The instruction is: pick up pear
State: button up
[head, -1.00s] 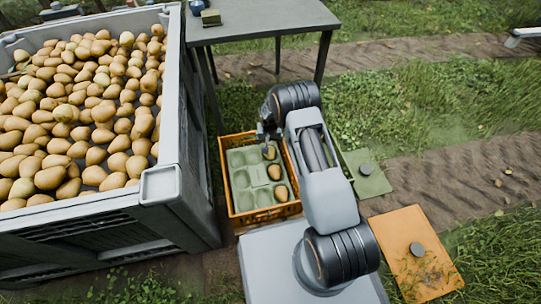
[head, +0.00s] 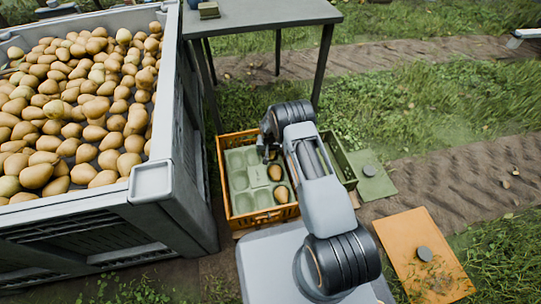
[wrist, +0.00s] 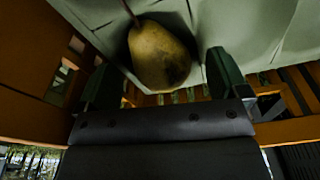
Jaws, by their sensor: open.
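A yellow-brown pear (wrist: 162,55) with a dark stem and a dark patch sits in a cup of the pale green tray (wrist: 262,22) in the wrist view. My gripper (wrist: 160,72) is open, with one dark finger on each side of the pear; whether they touch it is unclear. In the head view my gripper (head: 266,146) is low over the far part of the tray (head: 240,181), and my arm hides the pear there. Two other pears, a middle one (head: 275,172) and a near one (head: 281,194), lie in the tray's right column.
The orange crate (head: 228,202) around the tray has raised walls close to my gripper. A large grey bin (head: 180,140) full of pears stands at the left. A grey table (head: 262,14) stands behind. A green crate (head: 343,166) shows right of my arm.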

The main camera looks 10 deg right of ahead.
jog(key=c, duration=1)
jog(key=shift+r, duration=0.1)
jog(key=shift+c, duration=0.2)
